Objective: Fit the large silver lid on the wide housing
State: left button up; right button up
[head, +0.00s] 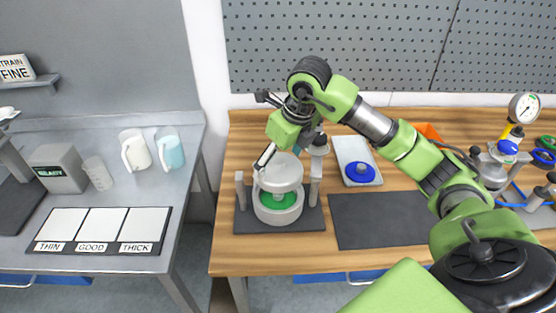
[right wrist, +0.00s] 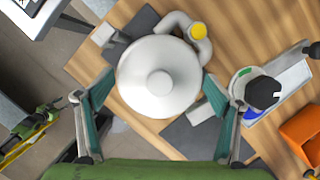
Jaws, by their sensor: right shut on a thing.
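The large silver lid (head: 281,172) is a pale round disc with a small central knob. My right gripper (right wrist: 160,84) is shut on it, with a finger on either side of its rim in the right wrist view. The lid is roughly level, just above the wide housing (head: 278,214), and covers the back part of it. The housing is a pale round pot with green (head: 276,200) inside its open top. It stands between upright posts on a dark base (head: 246,222). The lid hides the housing in the right wrist view. My left gripper is not in view.
A white tray (head: 345,150) with a blue round part (head: 359,172) lies right of the housing, behind a dark mat (head: 380,220). A gauge (head: 524,108) and valves stand at far right. A grey table (head: 185,215) with cups is at left, across a gap.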

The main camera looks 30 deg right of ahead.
notch_tip(320, 180, down, 4)
jog(key=b, duration=0.3)
jog(key=shift+w+f, duration=0.1)
jog(key=shift+f, duration=0.05)
jog(key=shift+f+b, duration=0.55)
jog(key=shift+f, duration=0.2)
jog(key=shift+b, duration=0.35)
dwell(0.5)
jog(key=shift+f+b, duration=0.6)
jog(key=shift+f+b, duration=0.15)
jog(key=shift+b, duration=0.2)
dwell(1.0)
